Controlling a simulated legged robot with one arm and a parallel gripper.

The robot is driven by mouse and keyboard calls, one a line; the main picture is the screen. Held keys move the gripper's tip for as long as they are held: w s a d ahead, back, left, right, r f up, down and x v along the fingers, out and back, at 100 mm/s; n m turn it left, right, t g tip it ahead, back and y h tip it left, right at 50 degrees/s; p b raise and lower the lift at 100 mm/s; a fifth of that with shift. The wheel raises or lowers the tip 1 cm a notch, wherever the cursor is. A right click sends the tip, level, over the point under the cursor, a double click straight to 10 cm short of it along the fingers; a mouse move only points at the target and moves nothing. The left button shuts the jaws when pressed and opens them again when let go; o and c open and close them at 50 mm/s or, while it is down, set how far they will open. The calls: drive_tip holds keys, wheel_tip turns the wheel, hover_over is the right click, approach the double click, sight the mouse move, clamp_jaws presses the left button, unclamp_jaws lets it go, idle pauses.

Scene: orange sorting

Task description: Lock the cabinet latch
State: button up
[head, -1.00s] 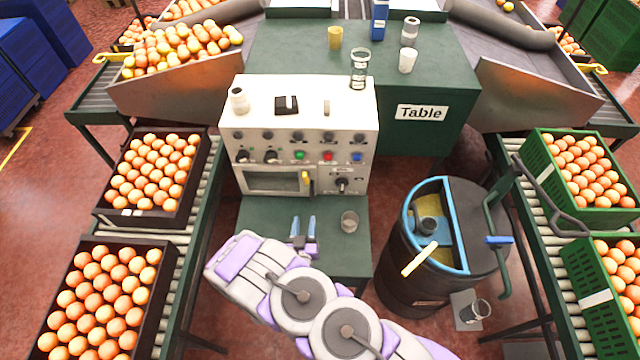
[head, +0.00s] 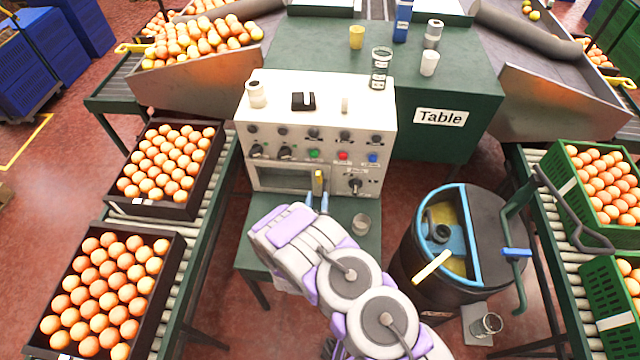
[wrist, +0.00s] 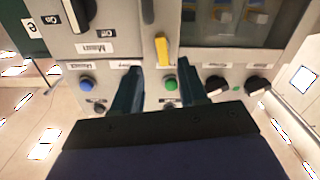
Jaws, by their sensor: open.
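The cabinet (head: 262,112) is a white control box on a small green stand. Its yellow latch handle (head: 318,182) stands upright at the right edge of the small front window (head: 283,179). In the wrist view the yellow latch (wrist: 162,50) lies just beyond my fingertips, roughly in line with the gap between them. My gripper (head: 317,202) is open and empty, with its blue fingers pointing at the cabinet front just below the latch. In the wrist view my gripper (wrist: 159,68) shows a green button (wrist: 171,84) between its fingers. Contact with the latch cannot be made out.
Knobs and buttons cover the cabinet front, including a large knob (head: 355,185) right of the latch. A glass (head: 361,224) stands on the stand. A black barrel (head: 420,262) is on the right. Conveyors with orange crates flank both sides.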

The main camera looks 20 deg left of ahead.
sight(319, 181)
drive_tip(key=x, duration=0.2)
drive_tip(key=b+x, duration=0.1)
drive_tip(key=x, duration=0.3)
drive_tip(key=shift+s+a+f, duration=0.1)
drive_tip(key=shift+a+f, duration=0.1)
drive_tip(key=shift+a, duration=0.2)
drive_tip(key=shift+w+d+r+b, duration=0.1)
drive_tip(key=shift+w+d+b, duration=0.1)
drive_tip(key=shift+w, duration=0.2)
drive_tip(key=shift+w+d+r+b, duration=0.1)
drive_tip(key=shift+w+b, duration=0.1)
drive_tip(key=shift+w, duration=0.15)
drive_tip(key=shift+a, duration=0.3)
drive_tip(key=shift+a+f, duration=0.1)
drive_tip(key=shift+a, duration=0.05)
drive_tip(key=shift+c, duration=0.6)
drive_tip(key=shift+d, duration=0.2)
clamp_jaws()
